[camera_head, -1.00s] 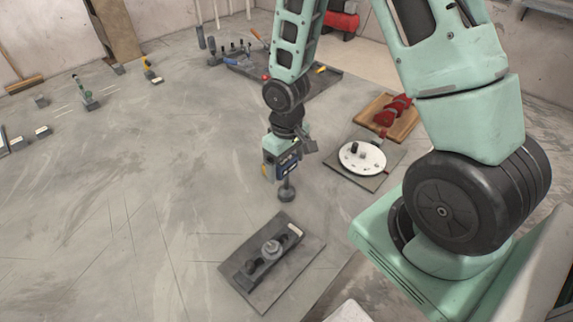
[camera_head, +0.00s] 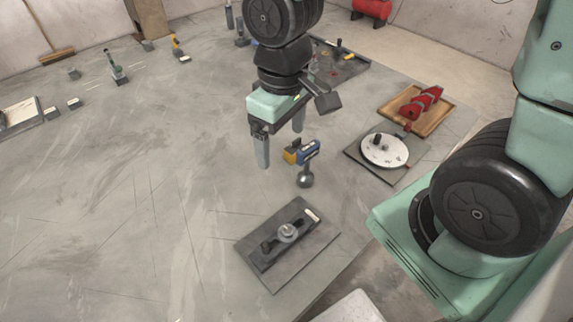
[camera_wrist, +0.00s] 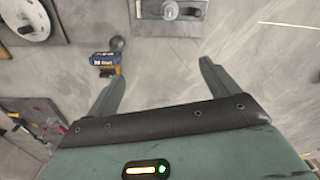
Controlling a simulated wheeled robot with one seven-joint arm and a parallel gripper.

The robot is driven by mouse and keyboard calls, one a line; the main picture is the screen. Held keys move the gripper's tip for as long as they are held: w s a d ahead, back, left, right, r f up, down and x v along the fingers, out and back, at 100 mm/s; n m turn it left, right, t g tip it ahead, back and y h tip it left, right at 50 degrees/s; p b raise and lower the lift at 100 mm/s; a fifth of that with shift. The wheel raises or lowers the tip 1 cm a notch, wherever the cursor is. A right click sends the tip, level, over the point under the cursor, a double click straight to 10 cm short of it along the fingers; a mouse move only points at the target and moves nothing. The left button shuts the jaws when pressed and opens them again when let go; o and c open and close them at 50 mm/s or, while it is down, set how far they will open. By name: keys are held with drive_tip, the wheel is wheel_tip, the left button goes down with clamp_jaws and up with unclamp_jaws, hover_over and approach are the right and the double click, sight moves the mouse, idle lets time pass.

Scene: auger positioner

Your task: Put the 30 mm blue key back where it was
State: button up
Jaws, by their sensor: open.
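A blue block with pale markings (camera_head: 308,151), which looks like the blue key, has a yellow part beside it and a round grey knob below. It appears to stand on the grey surface; its exact support is unclear and its size marking is unreadable. It also shows in the wrist view (camera_wrist: 104,60), left of centre. My gripper (camera_head: 281,148) is open and empty, its fingers pointing down, above and to the left of the blue key in the head view. In the wrist view my gripper (camera_wrist: 163,72) has its fingers wide apart, with the key outside them, beyond the left fingertip.
A dark plate with a grey round fixture (camera_head: 287,232) lies in front of the key. A white dial disc (camera_head: 384,150) on a dark mat and a wooden tray with a red part (camera_head: 417,107) are to the right.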

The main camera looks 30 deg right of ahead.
drive_tip(key=s+a+r+n, duration=0.2)
drive_tip(key=s+a, duration=0.4)
drive_tip(key=s, duration=0.4)
drive_tip(key=shift+s+r+n, duration=0.15)
drive_tip(key=shift+r+n, duration=0.15)
drive_tip(key=shift+r, duration=0.25)
